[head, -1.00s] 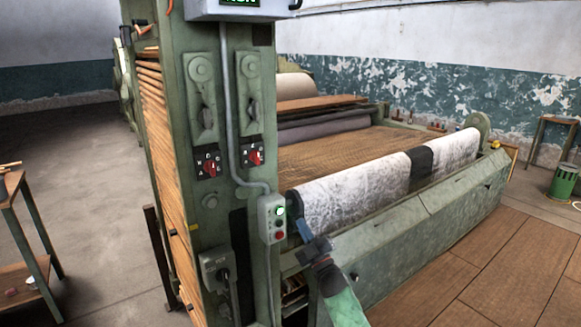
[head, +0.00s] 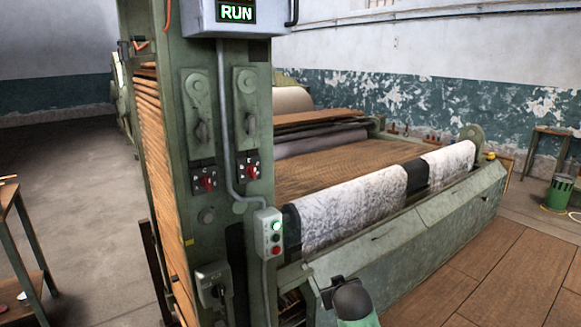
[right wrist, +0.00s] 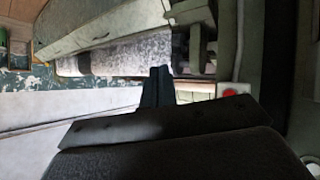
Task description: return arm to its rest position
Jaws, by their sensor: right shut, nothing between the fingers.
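My right gripper (head: 332,288) is low in the head view, in front of the machine's green front beam. It is below and to the right of the small grey button box (head: 269,234), clear of it. In the right wrist view its dark fingers (right wrist: 157,84) are together with nothing between them. The button box shows a lit green button at its top and a red one lower down. A red button (right wrist: 229,92) also shows in the right wrist view. My left gripper is not in view.
The tall green machine post (head: 220,130) carries a display (head: 237,13) reading RUN. A patterned cloth roll (head: 350,207) lies along the machine's front. A side table (head: 20,245) stands at the left. The wooden floor (head: 470,265) at the right is clear.

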